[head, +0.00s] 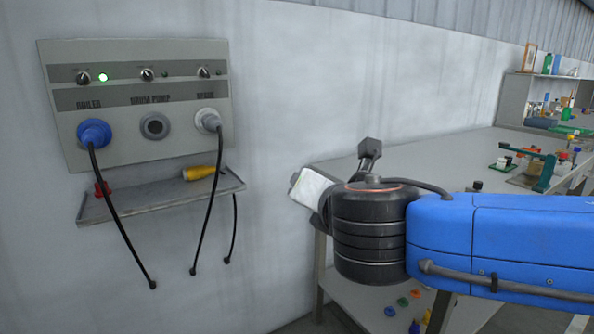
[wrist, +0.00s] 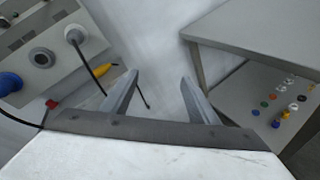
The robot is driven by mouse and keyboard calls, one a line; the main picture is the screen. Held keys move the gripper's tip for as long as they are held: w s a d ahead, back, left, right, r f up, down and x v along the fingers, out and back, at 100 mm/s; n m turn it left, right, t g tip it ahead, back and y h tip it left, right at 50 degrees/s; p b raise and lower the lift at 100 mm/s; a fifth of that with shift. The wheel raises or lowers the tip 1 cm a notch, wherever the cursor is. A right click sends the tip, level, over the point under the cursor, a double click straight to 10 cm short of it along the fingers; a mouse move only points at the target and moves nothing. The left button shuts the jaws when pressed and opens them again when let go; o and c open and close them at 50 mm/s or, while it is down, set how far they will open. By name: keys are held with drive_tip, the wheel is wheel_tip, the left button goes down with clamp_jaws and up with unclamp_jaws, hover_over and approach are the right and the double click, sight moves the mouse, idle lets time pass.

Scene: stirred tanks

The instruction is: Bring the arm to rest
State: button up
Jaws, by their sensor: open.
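My gripper (wrist: 160,77) is open in the wrist view, its two grey fingers apart with nothing between them. In the head view my blue arm reaches in from the right edge. Its dark wrist and the pale gripper body (head: 312,188) are held out in front of the wall, left of the bench. The fingers are not clearly visible there. The gripper stands apart from the wall panel (head: 140,130), which is to its left in both views.
The panel has a blue plug (head: 94,134), an empty middle socket (head: 155,126) and a grey plug (head: 208,121). A shelf (head: 150,200) below holds a yellow connector (head: 202,172) and a red one (head: 103,189). A grey bench (head: 440,165) stands right, with small coloured parts on its lower shelf.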

drive_tip(key=s+d+f+m+g+h, duration=0.2)
drive_tip(key=d+f+m+g+h, duration=0.1)
drive_tip(key=d+f+m, duration=0.6)
drive_tip(key=s+d+f+m+g+h, duration=0.25)
drive_tip(key=d+f+m, duration=0.35)
drive_tip(key=d, duration=0.6)
drive_tip(key=s+d+f+m+g+y, duration=0.3)
drive_tip(key=s+f+m, duration=0.6)
drive_tip(key=m, duration=0.7)
drive_tip(key=shift+s+d+f+m+g, duration=0.15)
drive_tip(key=shift+s+d+m+g, duration=0.15)
drive_tip(key=shift+s+d+g, duration=0.5)
